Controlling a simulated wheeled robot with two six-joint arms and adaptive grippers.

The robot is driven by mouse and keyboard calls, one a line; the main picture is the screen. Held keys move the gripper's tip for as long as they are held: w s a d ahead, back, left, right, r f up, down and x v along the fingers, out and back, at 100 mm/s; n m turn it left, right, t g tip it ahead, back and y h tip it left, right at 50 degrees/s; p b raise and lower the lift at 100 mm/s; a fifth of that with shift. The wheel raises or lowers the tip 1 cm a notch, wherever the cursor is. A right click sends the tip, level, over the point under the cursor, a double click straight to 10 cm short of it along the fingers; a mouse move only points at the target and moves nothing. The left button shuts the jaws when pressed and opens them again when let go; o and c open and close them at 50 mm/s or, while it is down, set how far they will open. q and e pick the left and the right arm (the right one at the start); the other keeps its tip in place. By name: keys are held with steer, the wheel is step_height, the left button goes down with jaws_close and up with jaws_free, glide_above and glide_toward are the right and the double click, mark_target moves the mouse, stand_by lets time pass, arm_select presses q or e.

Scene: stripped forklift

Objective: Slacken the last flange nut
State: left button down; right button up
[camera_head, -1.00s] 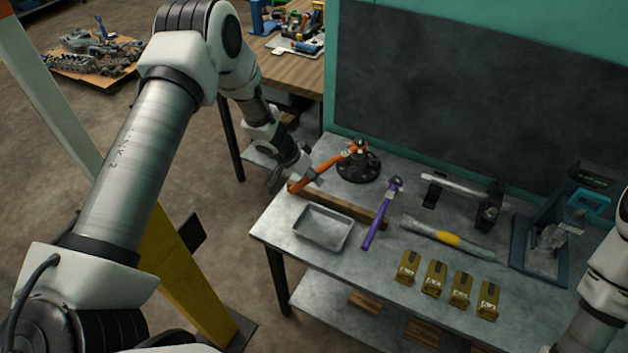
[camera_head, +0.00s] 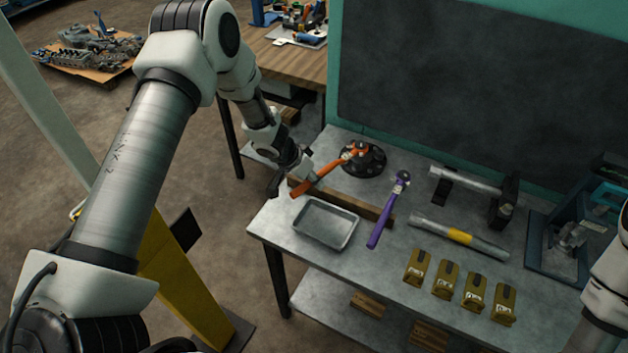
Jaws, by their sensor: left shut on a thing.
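An orange-handled tool (camera_head: 322,177) reaches from my left gripper to a black round flange (camera_head: 372,165) on the bench. Its head is over the flange's left part; whether it sits on a nut is too small to tell. My left gripper (camera_head: 291,181) is shut on the handle's near end, above the bench's left edge. The fingertips are partly hidden by the wrist. Individual flange nuts cannot be made out. My right arm enters at the right edge; its gripper is out of view.
A grey tool with a yellow band (camera_head: 459,236), several small olive boxes (camera_head: 445,279) and a dark vise-like fixture (camera_head: 562,243) are farther right.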

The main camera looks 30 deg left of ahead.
arm_select(q)
steer(key=shift+r+p, duration=0.15)
steer(key=shift+p, duration=0.15)
steer(key=shift+f, duration=0.2)
steer(key=shift+s+f, duration=0.1)
steer(key=shift+f, duration=0.1)
steer(key=shift+f+b, duration=0.45)
steer(key=shift+f, duration=0.9)
